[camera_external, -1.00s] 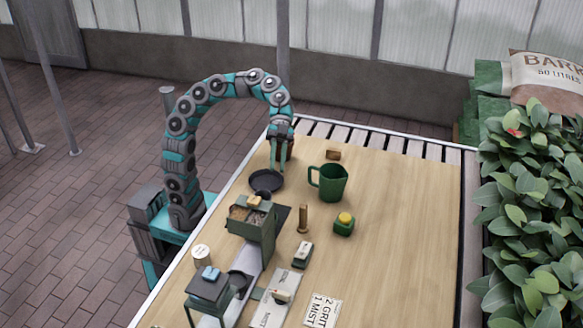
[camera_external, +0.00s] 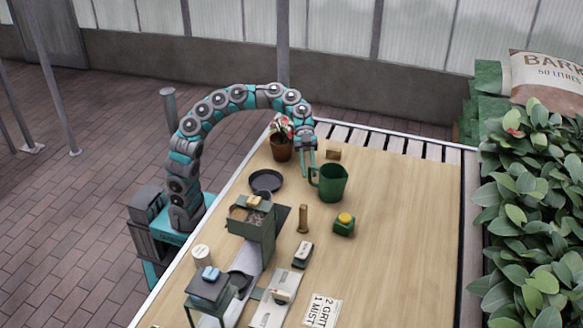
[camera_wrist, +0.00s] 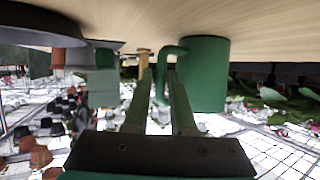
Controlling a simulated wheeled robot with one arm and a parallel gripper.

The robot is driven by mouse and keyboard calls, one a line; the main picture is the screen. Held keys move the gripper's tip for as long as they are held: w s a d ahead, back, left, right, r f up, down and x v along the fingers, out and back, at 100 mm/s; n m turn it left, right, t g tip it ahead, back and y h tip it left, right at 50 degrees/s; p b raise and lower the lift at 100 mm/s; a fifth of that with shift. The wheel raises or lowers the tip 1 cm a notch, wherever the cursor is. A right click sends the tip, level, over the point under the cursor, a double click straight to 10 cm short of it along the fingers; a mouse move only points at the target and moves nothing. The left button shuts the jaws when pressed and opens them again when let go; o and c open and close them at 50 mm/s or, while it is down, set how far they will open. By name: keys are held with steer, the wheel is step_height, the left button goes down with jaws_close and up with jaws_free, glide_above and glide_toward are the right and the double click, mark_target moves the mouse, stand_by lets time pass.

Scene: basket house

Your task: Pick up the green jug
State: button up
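The green jug (camera_external: 333,184) stands upright on the wooden table, with its handle on the left side. In the wrist view the jug (camera_wrist: 206,75) is at upper right, its handle loop reaching left towards my fingers. My gripper (camera_external: 308,172) points down at the jug's handle side. In the wrist view my gripper (camera_wrist: 157,85) is open, with a gap between its two fingers. The handle shows in or just beyond that gap, near the right finger. I cannot tell whether a finger touches it.
A potted plant (camera_external: 281,146) and a black dish (camera_external: 266,181) stand left of the jug. A wooden peg (camera_external: 303,218) and a green block with a yellow top (camera_external: 344,225) are in front. A small wooden block (camera_external: 333,154) lies behind. The table's right side is clear.

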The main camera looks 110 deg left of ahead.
mark_target(310, 176)
steer(key=shift+p+x, duration=0.45)
steer(key=shift+x, duration=2.2)
steer(key=shift+w+r, duration=0.1)
steer(key=shift+r, duration=0.05)
jaws_close()
